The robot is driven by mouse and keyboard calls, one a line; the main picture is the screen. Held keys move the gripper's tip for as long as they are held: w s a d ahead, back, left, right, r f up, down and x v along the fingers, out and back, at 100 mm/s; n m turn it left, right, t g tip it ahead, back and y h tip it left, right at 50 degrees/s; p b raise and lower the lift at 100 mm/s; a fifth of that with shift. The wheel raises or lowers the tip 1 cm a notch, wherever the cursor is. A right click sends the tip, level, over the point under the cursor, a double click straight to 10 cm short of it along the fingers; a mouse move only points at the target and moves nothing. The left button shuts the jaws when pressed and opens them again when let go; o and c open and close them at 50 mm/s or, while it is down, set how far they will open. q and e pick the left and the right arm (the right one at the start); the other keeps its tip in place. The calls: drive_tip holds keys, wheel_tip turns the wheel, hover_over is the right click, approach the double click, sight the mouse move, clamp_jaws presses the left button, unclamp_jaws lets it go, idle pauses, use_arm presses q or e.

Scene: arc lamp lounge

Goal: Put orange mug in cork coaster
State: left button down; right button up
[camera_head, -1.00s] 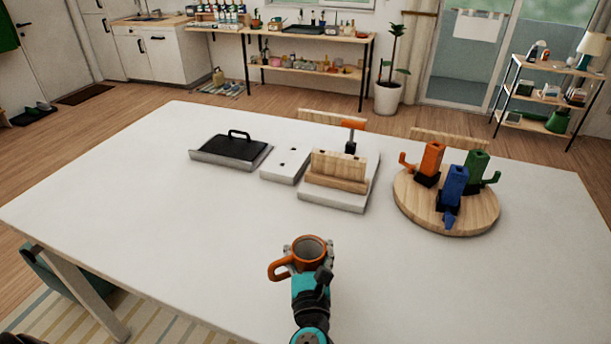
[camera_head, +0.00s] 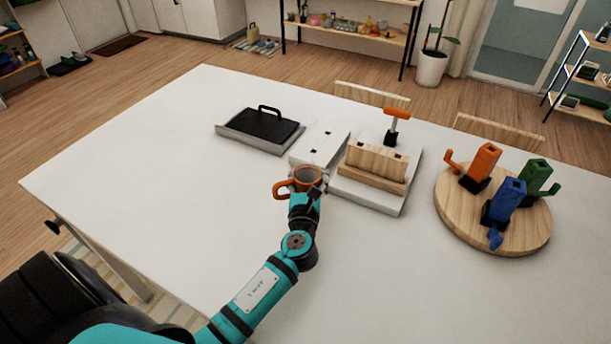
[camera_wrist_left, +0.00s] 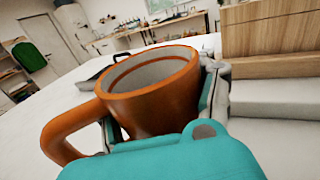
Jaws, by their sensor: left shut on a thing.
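The orange mug (camera_head: 297,184) is upright in my left gripper (camera_head: 307,190), over the table in front of the white block with slots. Its handle points left and its inside looks pale and empty. In the left wrist view the mug (camera_wrist_left: 155,97) sits between the two fingers, which are shut on its sides. The mug's base is hidden, so I cannot tell whether it touches the table. I cannot make out a cork coaster in either view. My right gripper is not in view.
On the white table (camera_head: 130,180) stand a grey tray with a black handled lid (camera_head: 262,127), a white slotted block (camera_head: 322,146), a wooden block (camera_head: 377,165) on a white base, and a round wooden board (camera_head: 460,225) with orange, blue and green pieces. The table's left side is clear.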

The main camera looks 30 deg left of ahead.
sight(304, 179)
use_arm(q)
drive_tip(key=shift+w+a, duration=0.6)
drive_tip(key=shift+a, duration=0.25)
drive_tip(key=shift+f, duration=0.3)
wheel_tip(304, 179, down, 2)
drive_tip(key=shift+a+f+b, duration=0.1)
drive_tip(key=shift+f+b, duration=0.05)
drive_tip(key=shift+b, duration=0.2)
drive_tip(key=shift+f, duration=0.45)
drive_tip(key=c, duration=1.2)
unclamp_jaws()
drive_tip(key=shift+f, duration=0.1)
drive_tip(key=o, duration=0.9)
drive_tip(key=shift+c, duration=0.2)
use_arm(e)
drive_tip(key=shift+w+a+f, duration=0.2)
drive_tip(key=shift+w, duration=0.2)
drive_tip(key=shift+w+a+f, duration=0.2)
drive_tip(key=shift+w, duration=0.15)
